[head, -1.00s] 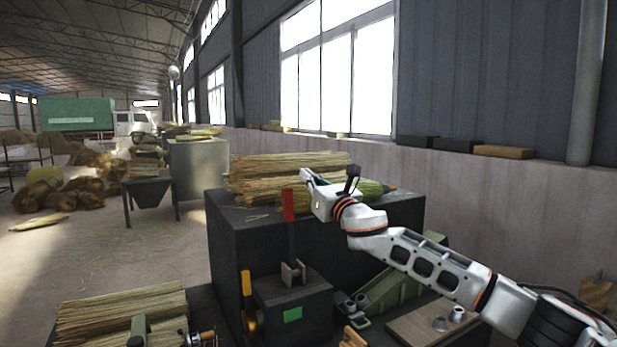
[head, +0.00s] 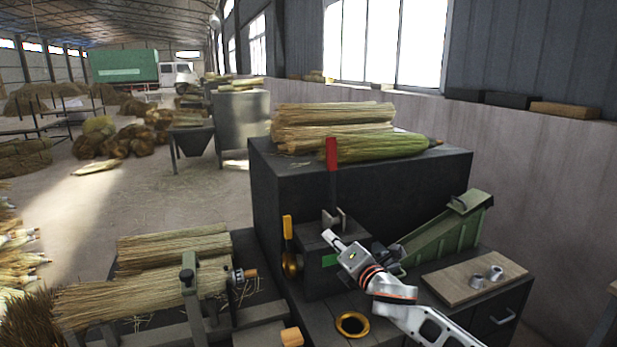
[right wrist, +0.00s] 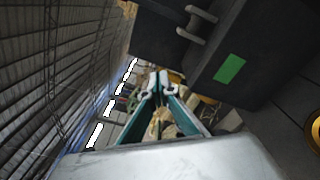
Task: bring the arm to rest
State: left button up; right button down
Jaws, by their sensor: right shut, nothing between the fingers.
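My white right arm comes in from the lower right in the head view. Its gripper (head: 330,237) is in front of the black machine box with the red lever (head: 332,155) and the green label. In the right wrist view the two fingers (right wrist: 160,86) meet at their tips, with nothing held. That view also shows the box's green label (right wrist: 230,68) to the right of the fingers, apart from them. My left gripper is not in view.
Straw bundles (head: 335,118) and a greener bundle (head: 375,147) lie on the dark cabinet (head: 360,185). A green sloped device (head: 445,235) and a wooden board (head: 475,277) stand at the right. More straw (head: 150,297) lies at lower left. A brass ring (head: 352,325) is set in the bench.

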jog(key=s+d+f+m+g+h, duration=0.1)
jog(key=s+d+f+m+g, duration=0.1)
jog(key=s+f+m, duration=0.75)
jog(key=s+d+f+m+g+h, duration=0.15)
jog(key=s+f+m, duration=0.35)
jog(key=s+f, duration=0.85)
jog(key=s+d+f+m+g+h, duration=0.1)
jog(key=s+d+f+m, duration=0.4)
jog(key=s+f, duration=0.3)
jog(key=s+d+f+m+g+h, duration=0.1)
jog(key=s+d+f+m, duration=0.5)
jog(key=s, duration=0.7)
jog(key=shift+d+f+h, duration=0.55)
jog(key=shift+d+f, duration=0.15)
jog(key=shift+f, duration=0.2)
jog(key=shift+g, duration=0.25)
